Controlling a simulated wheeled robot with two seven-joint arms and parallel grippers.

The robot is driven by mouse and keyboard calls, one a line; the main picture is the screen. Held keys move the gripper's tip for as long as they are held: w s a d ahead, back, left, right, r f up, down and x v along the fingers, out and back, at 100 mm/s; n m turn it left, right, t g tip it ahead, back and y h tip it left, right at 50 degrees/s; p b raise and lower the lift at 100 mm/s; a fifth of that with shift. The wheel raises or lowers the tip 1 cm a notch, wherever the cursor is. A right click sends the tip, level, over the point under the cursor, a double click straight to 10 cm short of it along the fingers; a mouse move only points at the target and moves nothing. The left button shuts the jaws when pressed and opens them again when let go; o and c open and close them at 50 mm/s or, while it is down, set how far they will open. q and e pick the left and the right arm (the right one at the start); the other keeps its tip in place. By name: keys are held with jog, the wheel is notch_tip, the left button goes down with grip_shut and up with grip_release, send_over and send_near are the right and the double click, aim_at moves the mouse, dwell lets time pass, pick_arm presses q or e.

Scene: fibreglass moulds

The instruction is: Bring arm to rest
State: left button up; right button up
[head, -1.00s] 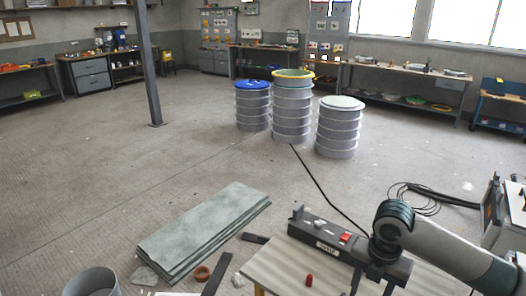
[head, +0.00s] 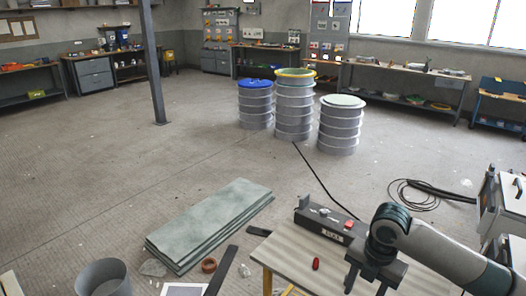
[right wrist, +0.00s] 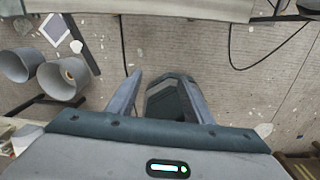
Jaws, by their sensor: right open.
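My right arm comes in from the right in the head view, bent at a dark joint, with its gripper (head: 366,284) pointing down beside the striped bench top (head: 290,252). In the right wrist view the two fingers of my right gripper (right wrist: 162,78) stand apart. Nothing is clamped between them. A dark angular shape (right wrist: 172,98) shows beyond the fingers; I cannot tell what it is. My left gripper is not in view.
The bench carries a dark grey box (head: 322,222) and a small red object (head: 315,263). Stacked green-grey sheets (head: 210,222) and a grey bucket (head: 103,279) are on the floor left. Three ribbed drums (head: 293,110) stand further back. A cable (head: 430,195) lies coiled right. Mid-floor is open.

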jog(key=w+a+f+m+t+y+b, duration=0.1)
jog(key=w+f+m, duration=0.35)
jog(key=f, duration=0.65)
jog(key=w+a+f+m+t+y, duration=0.1)
jog(key=w+f+m, duration=0.2)
jog(key=f+m, duration=0.55)
jog(key=s+d+f+m, duration=0.1)
jog(key=s+f, duration=0.2)
jog(key=f, duration=0.5)
jog(key=s+d+f+m+t+h, duration=0.1)
jog(key=s+d+f+m, duration=0.15)
jog(key=f, duration=0.45)
jog(key=s+f+m, duration=0.1)
jog(key=s+f, duration=0.2)
jog(key=f, duration=0.5)
jog(key=s+d+f+m+h+b, duration=0.1)
jog(key=s+f+m, duration=0.1)
jog(key=s+f, duration=0.65)
jog(key=s+d+f+m+b, duration=0.1)
jog(key=s+f+m, duration=0.1)
jog(key=s+f, duration=0.65)
jog(key=s+a+f+m+g, duration=0.1)
jog(key=s+f+m, duration=0.1)
jog(key=s, duration=1.2)
jog(key=s+a+f+m+g, duration=0.1)
jog(key=s+f, duration=0.2)
jog(key=s, duration=1.2)
jog(key=shift+s+a+f+m, duration=0.15)
jog(key=shift+s+a+m, duration=0.15)
jog(key=shift+a+m, duration=0.05)
